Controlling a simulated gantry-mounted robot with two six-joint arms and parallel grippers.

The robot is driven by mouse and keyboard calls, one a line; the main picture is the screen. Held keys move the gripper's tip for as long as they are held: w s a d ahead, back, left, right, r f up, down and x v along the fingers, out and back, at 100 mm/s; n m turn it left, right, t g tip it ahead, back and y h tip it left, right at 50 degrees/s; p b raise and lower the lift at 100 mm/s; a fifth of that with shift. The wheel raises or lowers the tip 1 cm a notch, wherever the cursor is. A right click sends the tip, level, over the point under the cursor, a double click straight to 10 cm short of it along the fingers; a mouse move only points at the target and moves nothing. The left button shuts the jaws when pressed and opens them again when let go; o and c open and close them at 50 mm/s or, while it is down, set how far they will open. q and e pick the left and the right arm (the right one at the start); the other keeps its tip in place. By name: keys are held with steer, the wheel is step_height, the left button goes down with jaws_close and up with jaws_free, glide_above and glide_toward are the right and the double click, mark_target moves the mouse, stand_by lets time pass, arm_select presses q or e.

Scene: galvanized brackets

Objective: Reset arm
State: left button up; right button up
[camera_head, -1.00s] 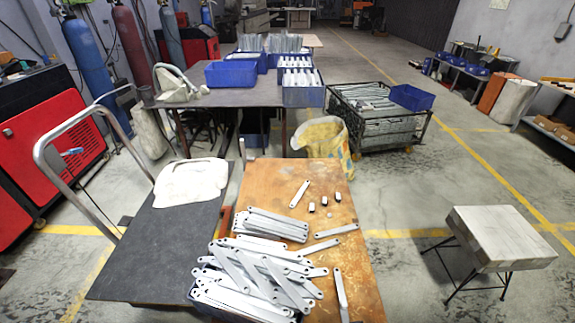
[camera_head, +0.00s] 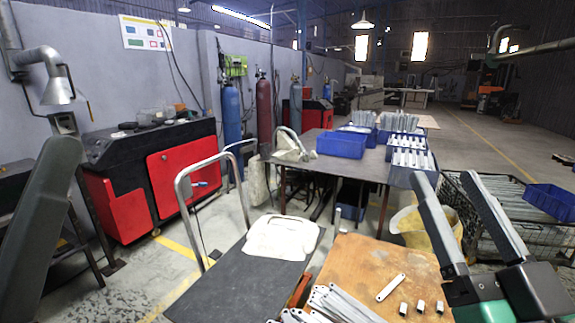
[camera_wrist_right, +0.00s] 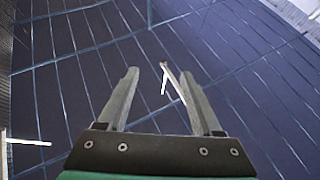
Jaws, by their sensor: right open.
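My right gripper (camera_head: 446,178) is raised at the right of the head view, its two dark fingers pointing up and spread apart with nothing between them. In the right wrist view its fingers (camera_wrist_right: 160,74) stand apart against the dark ceiling or wall. A large dark piece at the left edge of the head view seems to be part of my left arm; its jaws cannot be made out. Flat metal brackets (camera_head: 343,303) lie on the brown worktable (camera_head: 352,258), with a single bracket (camera_head: 391,287) and several small pieces (camera_head: 421,306) to their right.
A dark cart (camera_head: 225,285) with a metal handle and a white cloth (camera_head: 284,237) stands left of the worktable. Behind are a table with a blue bin (camera_head: 341,144), a wire crate (camera_head: 483,240) and a red cabinet (camera_head: 183,178). The air around my right gripper looks clear.

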steer(key=s+r+t, duration=0.4)
steer(key=s+r, duration=0.3)
steer(key=s, duration=0.4)
step_height(320, 180, up, 30)
steer(key=w+p, duration=0.1)
steer(key=p, duration=3)
steer(key=shift+w+g+y, duration=0.25)
steer(key=shift+g+y, duration=0.15)
steer(key=shift+d, duration=0.1)
